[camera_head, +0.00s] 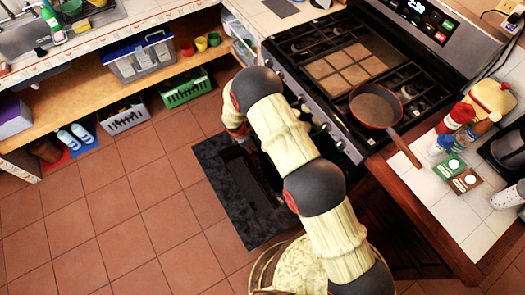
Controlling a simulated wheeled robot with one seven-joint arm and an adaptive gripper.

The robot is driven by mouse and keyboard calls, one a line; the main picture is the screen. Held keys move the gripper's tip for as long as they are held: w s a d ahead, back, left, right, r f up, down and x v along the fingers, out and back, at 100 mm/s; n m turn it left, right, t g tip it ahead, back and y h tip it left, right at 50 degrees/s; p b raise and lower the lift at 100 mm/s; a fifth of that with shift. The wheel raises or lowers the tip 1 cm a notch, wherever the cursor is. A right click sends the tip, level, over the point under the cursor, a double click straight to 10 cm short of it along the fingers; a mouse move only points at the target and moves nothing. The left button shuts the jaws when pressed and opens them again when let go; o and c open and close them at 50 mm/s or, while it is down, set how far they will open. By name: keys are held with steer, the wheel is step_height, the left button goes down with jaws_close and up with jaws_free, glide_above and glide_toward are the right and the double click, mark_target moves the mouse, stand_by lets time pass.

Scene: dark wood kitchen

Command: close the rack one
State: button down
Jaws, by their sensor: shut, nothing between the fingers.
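The stove (310,122) stands at the upper right. A dark speckled flat panel (222,200) with a blacker area in its middle lies low in front of it; it looks like a lowered oven door, though I cannot tell it surely from a mat. No rack can be clearly made out; my arm covers much of the oven front. My arm reaches over the panel and bends down at its left end. My gripper (243,143) is small, dark and partly hidden there, above the panel's upper part. It is shut and empty; I cannot tell whether it touches anything.
A pan (376,108) sits on the stove, its handle sticking out over the right counter (440,205). The tiled floor left of the panel is clear.

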steer(key=w+d+f+n, duration=0.1)
steer(key=w+d+f, duration=0.1)
steer(key=f, duration=0.3)
steer(key=w+d+f+b, duration=0.1)
steer(key=d+f, duration=0.2)
steer(key=f, duration=0.2)
steer(key=shift+w+n, duration=0.4)
steer(key=shift+b, duration=0.3)
steer(key=w+d+b, duration=0.1)
steer(key=w+d, duration=0.2)
steer(key=d, duration=0.2)
steer(key=w+d+b, duration=0.1)
steer(key=w+d, duration=0.2)
steer(key=d, duration=0.1)
steer(key=w+d+b, duration=0.2)
steer(key=w+d, duration=0.2)
steer(key=d, duration=0.1)
steer(key=shift+d, duration=0.35)
steer(key=shift+a, duration=0.1)
